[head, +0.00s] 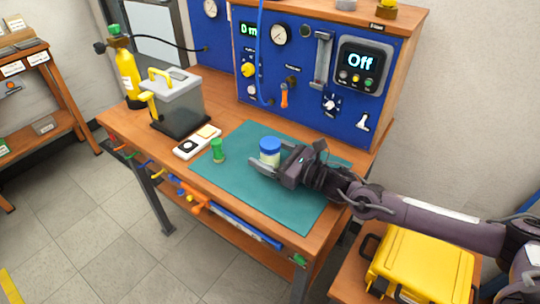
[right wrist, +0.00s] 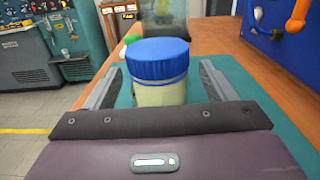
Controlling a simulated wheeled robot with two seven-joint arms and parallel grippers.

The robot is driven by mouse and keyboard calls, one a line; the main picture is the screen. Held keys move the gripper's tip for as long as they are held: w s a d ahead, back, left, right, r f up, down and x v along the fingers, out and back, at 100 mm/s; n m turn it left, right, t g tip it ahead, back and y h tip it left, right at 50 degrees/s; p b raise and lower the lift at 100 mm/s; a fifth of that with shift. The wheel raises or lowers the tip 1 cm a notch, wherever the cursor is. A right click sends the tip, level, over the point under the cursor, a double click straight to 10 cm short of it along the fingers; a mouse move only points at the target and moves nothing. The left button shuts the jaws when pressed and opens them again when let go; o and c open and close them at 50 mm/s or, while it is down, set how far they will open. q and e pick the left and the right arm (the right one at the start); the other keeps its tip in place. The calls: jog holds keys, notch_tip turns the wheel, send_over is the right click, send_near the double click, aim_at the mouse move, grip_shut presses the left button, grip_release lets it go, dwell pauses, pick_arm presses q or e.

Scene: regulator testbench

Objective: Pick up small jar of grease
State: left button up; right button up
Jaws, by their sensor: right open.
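The small jar of grease (head: 270,152) has a blue lid and a pale body. It stands upright on the green mat (head: 235,183) on the workbench. My right gripper (head: 268,163) is open, with one finger on each side of the jar. In the right wrist view the jar (right wrist: 159,72) stands between the two spread fingers of the gripper (right wrist: 157,88), with a visible gap on each side. The lower part of the jar is hidden behind the gripper body there. My left gripper is not in view.
A green-capped item (head: 217,150) stands left of the jar, near a small white device (head: 197,141). A clear container with a yellow handle (head: 180,105) stands further left. The blue panel (head: 310,75) rises behind the mat. The front of the mat is clear.

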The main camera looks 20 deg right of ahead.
jog(key=shift+x, duration=0.9)
jog(key=shift+c, duration=0.4)
jog(key=c, duration=1.2)
jog(key=shift+r, duration=0.1)
